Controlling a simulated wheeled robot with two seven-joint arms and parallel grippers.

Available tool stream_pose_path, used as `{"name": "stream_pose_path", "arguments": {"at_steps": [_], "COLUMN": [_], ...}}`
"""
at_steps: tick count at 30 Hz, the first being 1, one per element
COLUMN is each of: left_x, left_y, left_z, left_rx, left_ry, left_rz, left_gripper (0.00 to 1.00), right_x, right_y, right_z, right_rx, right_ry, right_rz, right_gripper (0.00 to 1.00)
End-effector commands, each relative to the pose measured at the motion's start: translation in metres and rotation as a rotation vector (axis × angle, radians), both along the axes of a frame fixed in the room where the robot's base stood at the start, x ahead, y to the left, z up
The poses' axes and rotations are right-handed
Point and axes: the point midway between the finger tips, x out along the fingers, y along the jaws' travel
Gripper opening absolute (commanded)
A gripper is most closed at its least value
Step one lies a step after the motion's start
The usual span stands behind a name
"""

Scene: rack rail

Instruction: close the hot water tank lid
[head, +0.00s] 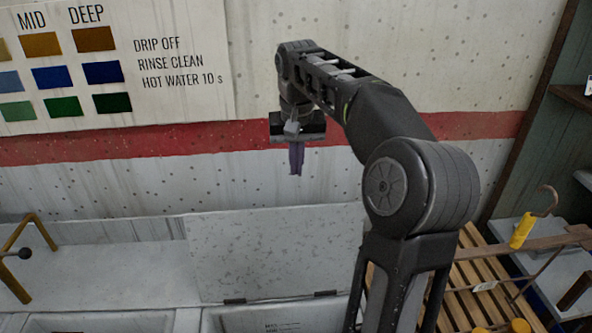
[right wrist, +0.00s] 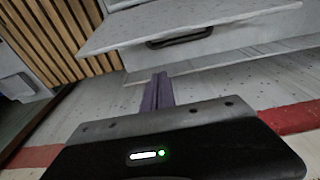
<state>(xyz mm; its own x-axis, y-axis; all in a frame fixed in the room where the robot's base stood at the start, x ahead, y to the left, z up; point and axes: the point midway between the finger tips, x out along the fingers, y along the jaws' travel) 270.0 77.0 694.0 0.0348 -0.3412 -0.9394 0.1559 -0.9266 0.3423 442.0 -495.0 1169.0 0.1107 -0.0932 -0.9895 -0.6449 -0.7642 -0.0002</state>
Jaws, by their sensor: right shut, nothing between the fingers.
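The hot water tank lid (head: 275,255) is a speckled grey panel. In the head view it stands raised, with two dark hinges along its lower edge. The tank (head: 270,319) shows open in front of it at the bottom edge. In the right wrist view a pale panel that looks like the lid (right wrist: 115,37) has a dark bar handle (right wrist: 180,38). My right gripper (head: 296,172) is shut and empty, its purple fingers pointing down above the lid near the wall. Its fingers (right wrist: 157,78) appear just short of the panel in the right wrist view. My left gripper is out of view.
A white wall with a red stripe (head: 170,138) stands behind the lid. A slatted wooden rack (head: 490,303) and a yellow-handled hook (head: 522,231) are at the right. A brass-coloured bar frame (head: 14,240) stands at the left. My right arm hides part of the lid's right side.

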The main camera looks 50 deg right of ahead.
Motion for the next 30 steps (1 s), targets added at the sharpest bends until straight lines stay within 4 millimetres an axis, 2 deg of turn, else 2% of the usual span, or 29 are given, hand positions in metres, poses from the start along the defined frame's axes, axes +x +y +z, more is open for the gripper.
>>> {"name": "stream_pose_path", "arguments": {"at_steps": [1,5,6,12,14,19,30], "left_x": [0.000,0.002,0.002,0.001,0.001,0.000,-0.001], "left_y": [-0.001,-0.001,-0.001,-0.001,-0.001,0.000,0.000], "left_z": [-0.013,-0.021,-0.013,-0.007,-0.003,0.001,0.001], "left_rx": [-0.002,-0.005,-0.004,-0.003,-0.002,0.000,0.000], "left_ry": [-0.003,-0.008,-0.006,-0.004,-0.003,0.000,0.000], "left_rz": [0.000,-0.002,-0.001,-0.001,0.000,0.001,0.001], "left_gripper": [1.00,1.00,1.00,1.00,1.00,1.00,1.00], "right_x": [0.001,0.003,0.004,0.008,-0.001,-0.016,-0.021], "right_y": [-0.001,-0.003,-0.004,-0.007,0.000,0.014,0.018], "right_z": [-0.015,-0.039,-0.041,-0.081,-0.073,-0.071,-0.071], "right_rx": [0.001,0.001,0.002,0.002,-0.001,0.000,0.000], "right_ry": [0.001,0.003,0.006,0.005,-0.001,0.000,0.000], "right_rz": [0.000,0.000,0.001,0.001,0.001,0.001,0.001], "right_gripper": [0.00,0.00,0.00,0.00,0.00,0.00,0.00]}}
